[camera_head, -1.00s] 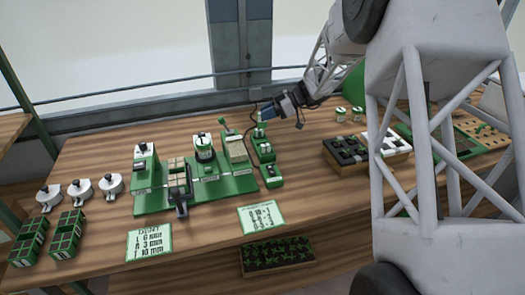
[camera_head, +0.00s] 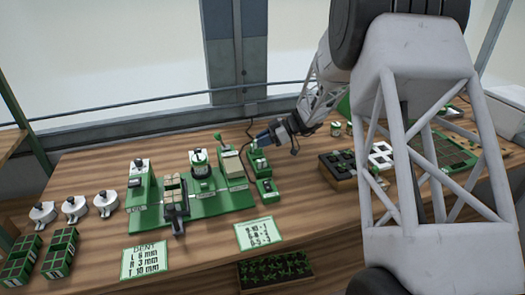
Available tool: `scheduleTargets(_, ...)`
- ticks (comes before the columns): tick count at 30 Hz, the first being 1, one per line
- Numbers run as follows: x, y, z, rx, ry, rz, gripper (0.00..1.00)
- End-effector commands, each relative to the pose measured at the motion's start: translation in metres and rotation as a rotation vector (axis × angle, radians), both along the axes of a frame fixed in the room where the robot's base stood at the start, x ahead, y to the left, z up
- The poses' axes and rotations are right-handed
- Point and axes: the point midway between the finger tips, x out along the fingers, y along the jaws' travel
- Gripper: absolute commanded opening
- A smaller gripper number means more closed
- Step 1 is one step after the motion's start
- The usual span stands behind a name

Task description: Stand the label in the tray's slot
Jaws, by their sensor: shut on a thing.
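A wooden tray (camera_head: 340,179) with dark cells and a white gridded part sits right of the gripper, partly behind my arm. No label slot can be made out on either.
Several white round pieces (camera_head: 74,208) and two green cell blocks (camera_head: 59,254) stand at the left. Two printed cards (camera_head: 146,261) lie at the front. A crate of seedlings (camera_head: 275,270) sits below the front edge. Small pots (camera_head: 336,129) stand behind the wooden tray.

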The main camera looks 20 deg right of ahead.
Motion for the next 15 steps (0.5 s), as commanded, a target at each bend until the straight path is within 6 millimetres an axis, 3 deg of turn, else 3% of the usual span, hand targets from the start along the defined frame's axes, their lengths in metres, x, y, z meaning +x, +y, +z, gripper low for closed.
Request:
scheduleTargets(8,0.000,0.000,-0.005,0.000,0.001,0.000,0.00)
scheduleTargets(15,0.000,0.000,-0.032,0.001,0.002,0.000,0.00)
